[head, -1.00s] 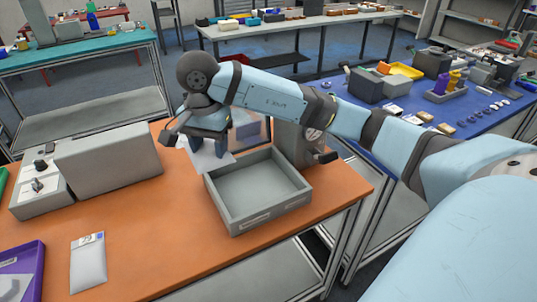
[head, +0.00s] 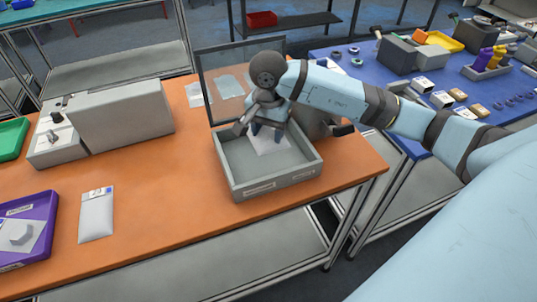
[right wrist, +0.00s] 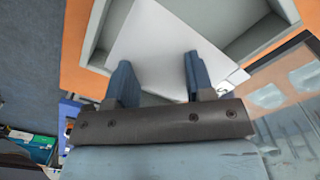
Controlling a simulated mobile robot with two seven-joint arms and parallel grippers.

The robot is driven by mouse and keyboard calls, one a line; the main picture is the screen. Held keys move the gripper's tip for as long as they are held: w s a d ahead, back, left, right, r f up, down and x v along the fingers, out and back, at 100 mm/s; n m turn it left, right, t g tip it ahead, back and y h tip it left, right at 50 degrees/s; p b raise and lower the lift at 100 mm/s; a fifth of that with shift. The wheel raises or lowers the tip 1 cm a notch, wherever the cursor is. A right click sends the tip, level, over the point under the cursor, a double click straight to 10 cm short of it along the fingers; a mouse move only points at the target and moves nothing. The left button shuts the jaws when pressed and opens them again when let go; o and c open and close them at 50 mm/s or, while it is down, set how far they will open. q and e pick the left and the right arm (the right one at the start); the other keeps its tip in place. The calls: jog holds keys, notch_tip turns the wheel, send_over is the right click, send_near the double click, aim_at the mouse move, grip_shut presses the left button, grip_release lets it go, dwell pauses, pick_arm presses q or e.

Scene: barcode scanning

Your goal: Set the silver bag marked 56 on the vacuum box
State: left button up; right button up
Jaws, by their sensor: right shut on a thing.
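My right gripper (head: 267,132) is shut on a pale silver bag (head: 272,144), pointing down into the open grey box (head: 262,186), which I take to be the vacuum box. In the right wrist view the bag (right wrist: 158,45) spreads flat beyond the fingers (right wrist: 160,76), within the box walls (right wrist: 265,38). I cannot tell whether it touches the floor of the box. No number is readable on it. Another silver bag (head: 96,215) with a small label lies flat on the orange table at the left. My left gripper is not in view.
A framed clear lid (head: 222,68) stands upright behind the box; pale bags show through it. A purple tray (head: 44,226) with a bag in it, a green tray (head: 12,138) and a grey machine (head: 118,120) stand left. The orange table (head: 150,195) is clear between.

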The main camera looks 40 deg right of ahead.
aim_at(268, 164)
notch_tip(268, 164, down, 10)
jog(key=shift+r, duration=0.15)
jog(key=o, duration=0.9)
jog(key=shift+o, duration=0.2)
notch_tip(268, 164, up, 12)
jog(key=shift+r+b, duration=0.2)
jog(key=shift+b, duration=0.1)
dwell(0.4)
